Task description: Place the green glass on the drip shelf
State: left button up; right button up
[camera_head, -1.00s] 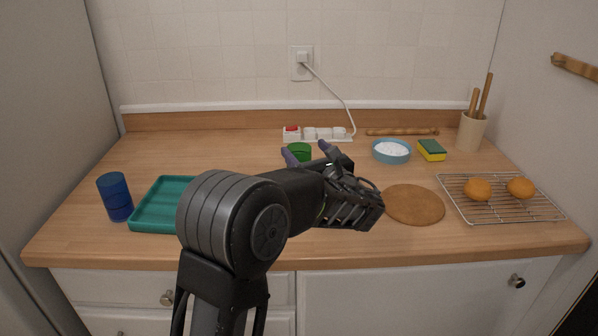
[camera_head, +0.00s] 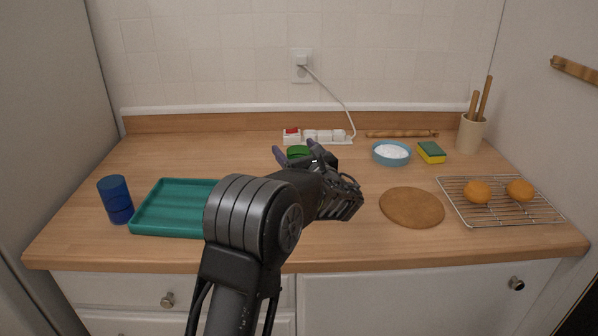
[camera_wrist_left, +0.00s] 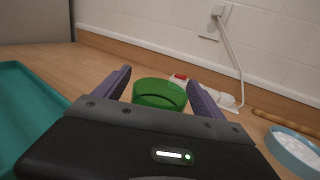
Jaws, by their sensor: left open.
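The green glass (camera_head: 298,152) stands on the counter towards the back, mostly hidden behind my left gripper in the head view. In the left wrist view the green glass (camera_wrist_left: 160,93) shows its round rim between and just beyond the two fingers. My left gripper (camera_head: 295,152) is open, its purple fingertips one on either side of the glass; in the wrist view the gripper (camera_wrist_left: 158,85) holds nothing. A teal ridged tray (camera_head: 172,207), which looks like the drip shelf, lies at the left front of the counter. My right gripper is out of view.
A blue glass (camera_head: 116,199) stands left of the tray. A power strip (camera_head: 318,137) lies behind the green glass. A blue bowl (camera_head: 391,153), sponge (camera_head: 431,152), round brown mat (camera_head: 411,207) and wire rack (camera_head: 500,207) with two orange fruits are on the right.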

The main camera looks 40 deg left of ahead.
pick_arm(q)
jog(key=shift+w+a, duration=0.25)
jog(key=shift+a, duration=0.15)
jog(key=shift+c, duration=0.6)
grip_shut()
dwell(0.4)
